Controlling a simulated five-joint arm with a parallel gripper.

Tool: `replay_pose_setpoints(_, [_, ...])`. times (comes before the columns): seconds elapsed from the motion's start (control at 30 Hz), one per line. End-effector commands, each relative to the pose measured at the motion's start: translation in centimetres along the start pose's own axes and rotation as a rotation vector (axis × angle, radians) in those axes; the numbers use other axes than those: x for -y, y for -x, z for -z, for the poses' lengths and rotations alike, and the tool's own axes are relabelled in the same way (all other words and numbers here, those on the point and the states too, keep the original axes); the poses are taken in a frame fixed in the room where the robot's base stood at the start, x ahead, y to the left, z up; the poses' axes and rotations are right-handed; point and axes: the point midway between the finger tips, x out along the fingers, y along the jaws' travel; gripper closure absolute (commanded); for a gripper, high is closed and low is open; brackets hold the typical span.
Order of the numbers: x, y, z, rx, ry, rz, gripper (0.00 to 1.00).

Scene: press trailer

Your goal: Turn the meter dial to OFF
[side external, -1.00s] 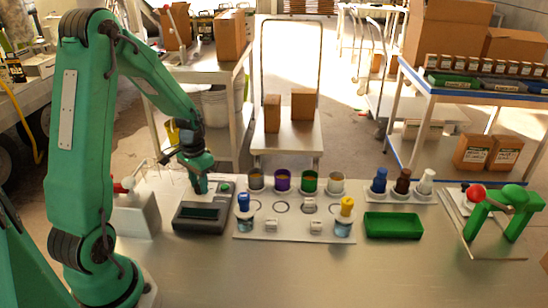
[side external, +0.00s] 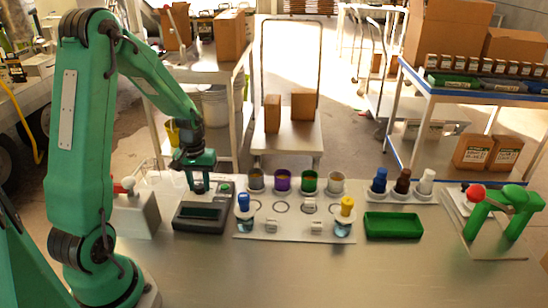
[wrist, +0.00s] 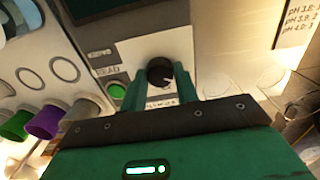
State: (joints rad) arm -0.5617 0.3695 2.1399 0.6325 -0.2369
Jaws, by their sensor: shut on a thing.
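The meter (side external: 182,225) is a dark grey box with a dark screen, lying on the bench in front of my arm. Its round black dial (wrist: 160,72) has a small white mark that points to the lower right in the wrist view. My gripper (side external: 199,188) reaches down over the back of the meter. In the wrist view its two green fingers stand on either side of the dial, shut on it. Lettering beside the dial is partly hidden by the fingers and too small to read. A green button (wrist: 116,90) sits by the word READ.
A white rack (side external: 290,228) with blue- and yellow-capped vials and several coloured cups stands right of the meter. A white box with a red-knobbed lever (side external: 128,183) is close on the left. A green tray (side external: 392,226) lies farther right. The front bench is clear.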

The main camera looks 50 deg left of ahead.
Motion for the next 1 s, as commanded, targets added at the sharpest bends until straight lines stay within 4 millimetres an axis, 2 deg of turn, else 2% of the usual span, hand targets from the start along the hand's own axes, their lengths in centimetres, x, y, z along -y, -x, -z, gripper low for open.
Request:
replay_pose_setpoints(0.3, [0.0, 0.1, 0.0, -0.001, 0.003, 0.0, 0.93])
replay_pose_setpoints(0.33, [0.0, 0.1, 0.0, -0.001, 0.003, 0.0, 0.68])
replay_pose_setpoints(0.43, [0.0, 0.1, 0.0, -0.001, 0.003, 0.0, 0.48])
replay_pose_setpoints(0.77, [0.0, 0.1, 0.0, -0.001, 0.002, 0.0, 0.48])
replay_pose_setpoints(1.0, [0.0, 1.2, 0.1, -0.003, 0.002, -0.001, 0.48])
